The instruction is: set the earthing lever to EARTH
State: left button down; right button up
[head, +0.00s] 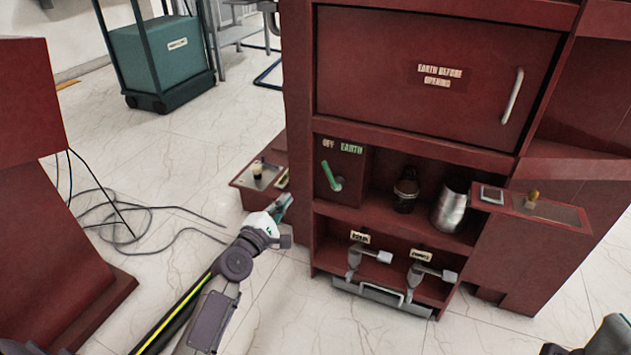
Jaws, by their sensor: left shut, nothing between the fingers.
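The green earthing lever (331,176) is on a small red panel in the left bay of the red cabinet's open shelf. Its upper end leans up and left, toward the OFF label (328,144); the EARTH label (352,148) is to the right of that. My left gripper (285,203) is shut and empty, in front of the cabinet's left edge, left of and a little below the lever. It is apart from the lever. My right gripper does not show; only a part of my right arm is at the bottom right corner.
A closed door with a handle (512,96) and an "earth before opening" sign (438,76) is above the shelf. A dark jar (405,192) and a metal canister (451,206) stand right of the lever. Two lower taps (365,257) stick out. Cables (150,212) lie on the floor at left.

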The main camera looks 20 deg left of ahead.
pick_arm(q)
jog(key=w+b, duration=0.1)
jog(key=w, duration=0.2)
jog(key=w+b, duration=0.1)
jog(key=w, duration=0.2)
jog(key=w+b, duration=0.1)
jog(key=w, duration=0.2)
jog(key=shift+w+d, duration=0.25)
jog(key=d, duration=0.1)
jog(key=d+r, duration=0.1)
jog(key=w+d+r, duration=0.1)
jog(key=shift+w+d+p, duration=0.1)
jog(key=shift+d+p, duration=0.2)
jog(key=shift+p, duration=0.05)
jog(key=shift+m, duration=0.3)
